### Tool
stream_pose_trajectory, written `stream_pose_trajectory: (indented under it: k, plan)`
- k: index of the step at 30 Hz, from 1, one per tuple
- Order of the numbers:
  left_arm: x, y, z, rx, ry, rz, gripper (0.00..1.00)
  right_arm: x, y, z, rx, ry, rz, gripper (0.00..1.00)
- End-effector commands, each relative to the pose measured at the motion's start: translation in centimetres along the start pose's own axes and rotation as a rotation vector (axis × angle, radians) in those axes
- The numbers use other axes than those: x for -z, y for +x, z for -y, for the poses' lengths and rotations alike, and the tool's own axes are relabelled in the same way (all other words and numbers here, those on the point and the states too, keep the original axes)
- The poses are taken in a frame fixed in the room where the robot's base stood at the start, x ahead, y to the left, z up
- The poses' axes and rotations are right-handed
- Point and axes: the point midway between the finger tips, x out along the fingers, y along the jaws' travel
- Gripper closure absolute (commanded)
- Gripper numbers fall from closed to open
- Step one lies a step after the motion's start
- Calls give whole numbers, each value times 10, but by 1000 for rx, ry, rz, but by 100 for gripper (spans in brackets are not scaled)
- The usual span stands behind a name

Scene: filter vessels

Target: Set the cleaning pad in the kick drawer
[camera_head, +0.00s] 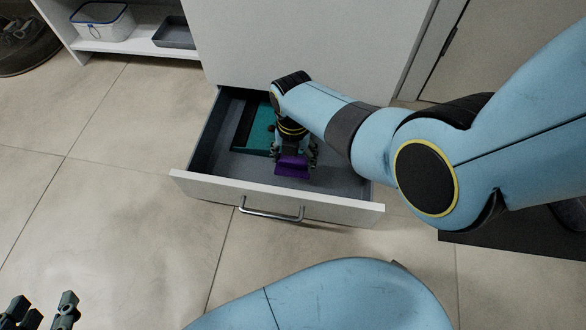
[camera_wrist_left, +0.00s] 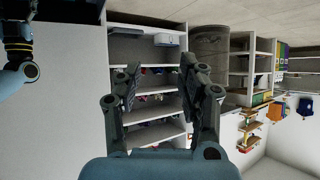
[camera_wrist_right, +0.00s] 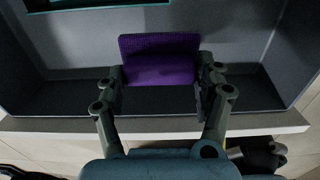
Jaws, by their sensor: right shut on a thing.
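The kick drawer (camera_head: 340,203) is pulled open low at the front of a white cabinet. The purple cleaning pad (camera_head: 292,166) is inside the drawer's outline, near its front wall; it also shows in the right wrist view (camera_wrist_right: 160,62). My right gripper (camera_head: 296,158) points down into the drawer and is shut on the pad, one finger at each end of it. In the right wrist view, grey drawer floor shows around the pad; I cannot tell whether the pad touches it. My left gripper (camera_head: 40,312) is open and empty at the lower left, far from the drawer.
A teal-lined tray or insert (camera_head: 262,130) lies in the back of the drawer. A shelf at the upper left holds a white container (camera_head: 102,22) and a grey tray (camera_head: 175,33). The tiled floor (camera_head: 120,200) left of the drawer is clear.

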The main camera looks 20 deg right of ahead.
Motion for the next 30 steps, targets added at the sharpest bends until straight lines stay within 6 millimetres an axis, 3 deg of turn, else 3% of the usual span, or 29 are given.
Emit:
stream_pose_trajectory:
  k: [1,4,6,12,20,30]
  plan:
    - [-1,2,-1,-1,3,-52,60,2,12,2,4,0,-5,61]
    - [15,1,-3,-3,12,-181,60,2,22,2,4,0,-6,61]
    - [41,6,-2,-2,20,-260,60,1,22,1,3,0,-3,61]
    - [89,8,-1,-2,36,-427,60,0,28,1,2,0,-1,61]
    - [113,7,-1,-2,44,-516,60,0,32,0,1,0,-1,61]
    - [201,-14,-4,-6,81,-886,60,1,52,1,2,0,-3,61]
